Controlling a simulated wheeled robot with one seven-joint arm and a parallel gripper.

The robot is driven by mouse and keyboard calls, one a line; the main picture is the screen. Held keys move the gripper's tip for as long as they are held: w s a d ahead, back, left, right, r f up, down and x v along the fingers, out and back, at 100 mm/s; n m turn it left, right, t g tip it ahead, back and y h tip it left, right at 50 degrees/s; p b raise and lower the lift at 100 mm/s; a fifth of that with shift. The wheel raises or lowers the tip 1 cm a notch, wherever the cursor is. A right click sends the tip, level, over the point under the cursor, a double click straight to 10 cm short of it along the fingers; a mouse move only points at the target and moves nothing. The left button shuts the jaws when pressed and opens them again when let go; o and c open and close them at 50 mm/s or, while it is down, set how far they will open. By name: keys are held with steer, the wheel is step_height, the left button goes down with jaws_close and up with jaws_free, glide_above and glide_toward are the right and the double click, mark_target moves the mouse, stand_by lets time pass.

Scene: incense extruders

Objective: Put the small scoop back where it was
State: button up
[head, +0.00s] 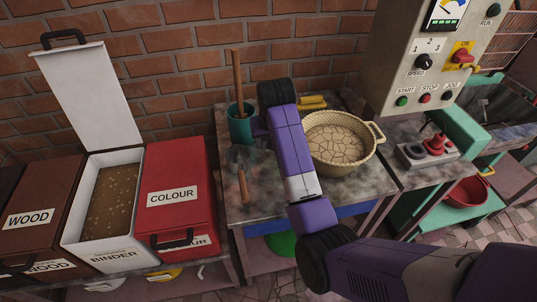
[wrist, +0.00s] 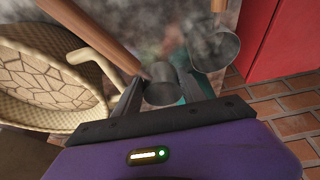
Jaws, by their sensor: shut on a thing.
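The small scoop is a small grey metal cup (wrist: 162,90) with a long wooden handle (wrist: 92,36). My gripper (wrist: 160,84) is shut on it, the metal cup between the two fingers. In the head view its handle (head: 237,72) stands nearly upright at the green pot (head: 240,128). My gripper (head: 258,126) is beside this pot at its right. A little of the pot's teal shows behind the scoop in the wrist view; I cannot tell how deep the cup sits in it. A second, larger metal scoop (wrist: 213,48) lies on the table, its wooden handle (head: 243,187) towards me.
A woven basket (head: 371,148) stands right of my arm on the stained table (head: 258,207). A yellow object (head: 312,102) is behind. The red COLOUR bin (head: 175,180) and open white bin (head: 75,228) stand left. A control box (head: 428,60) hangs at the right.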

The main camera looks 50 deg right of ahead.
steer(key=shift+f, duration=3.5)
steer(key=shift+f, duration=0.15)
steer(key=o, duration=1.2)
steer(key=v, duration=1.2)
